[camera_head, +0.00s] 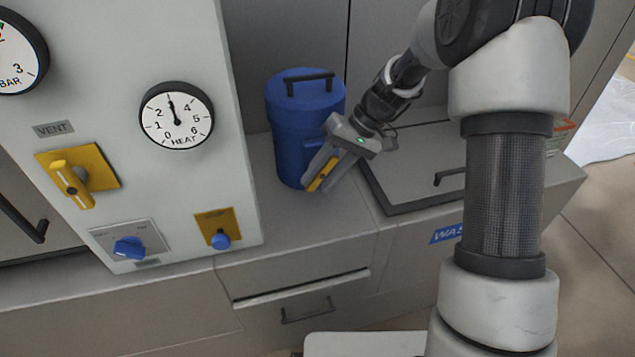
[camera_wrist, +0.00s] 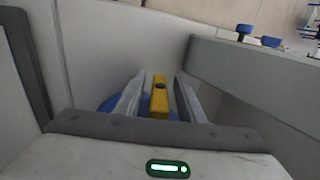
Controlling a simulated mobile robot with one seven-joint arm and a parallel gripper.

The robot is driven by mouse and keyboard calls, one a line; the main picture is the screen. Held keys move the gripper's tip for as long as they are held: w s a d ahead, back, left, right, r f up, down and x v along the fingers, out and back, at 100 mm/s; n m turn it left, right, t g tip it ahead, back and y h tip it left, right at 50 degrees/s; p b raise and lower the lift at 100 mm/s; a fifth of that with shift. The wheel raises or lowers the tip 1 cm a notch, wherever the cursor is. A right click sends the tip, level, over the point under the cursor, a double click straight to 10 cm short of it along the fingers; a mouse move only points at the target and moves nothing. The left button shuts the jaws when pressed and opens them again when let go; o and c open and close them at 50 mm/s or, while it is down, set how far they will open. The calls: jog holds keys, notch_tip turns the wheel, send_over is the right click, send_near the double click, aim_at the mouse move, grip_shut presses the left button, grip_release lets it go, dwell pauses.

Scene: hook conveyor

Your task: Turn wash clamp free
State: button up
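A yellow bar (camera_head: 321,179) with a dark round spot sits at the front of a blue canister (camera_head: 305,112) on the counter. I take this bar for the wash clamp, but no label on it can be read. My gripper (camera_head: 318,186) reaches down at a slant, its two fingers on either side of the bar. In the wrist view the yellow bar (camera_wrist: 160,100) stands between the fingers of my gripper (camera_wrist: 160,78), with narrow gaps showing on both sides. The gripper is open. The bar's lower end and its mounting are hidden.
A panel (camera_head: 190,35) on the left carries gauges, a yellow vent lever (camera_head: 72,185) and blue knobs. A dark-edged lid with a handle (camera_head: 450,176) lies right of the canister. A blue label (camera_head: 446,234), partly hidden, is on the cabinet front below. Bare counter lies before the canister.

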jog(key=shift+s+a+f, duration=0.15)
jog(key=shift+a+f, duration=0.25)
jog(key=shift+f, duration=0.2)
grip_shut()
jog(key=t+h+p, duration=0.1)
jog(key=h+p, duration=0.1)
jog(key=h, duration=0.1)
jog(key=shift+d+r+h, duration=0.1)
jog(key=shift+h, duration=0.2)
jog(key=shift+w+d+t+h+p, duration=0.15)
jog(key=shift+d+t+h+p, duration=0.1)
jog(key=shift+h+p, duration=0.45)
jog(key=shift+w+d+t+h+p, duration=0.1)
jog(key=shift+t+h+p, duration=0.15)
jog(key=shift+h+p, duration=0.45)
jog(key=shift+f+h, duration=0.2)
jog(key=shift+h, duration=0.1)
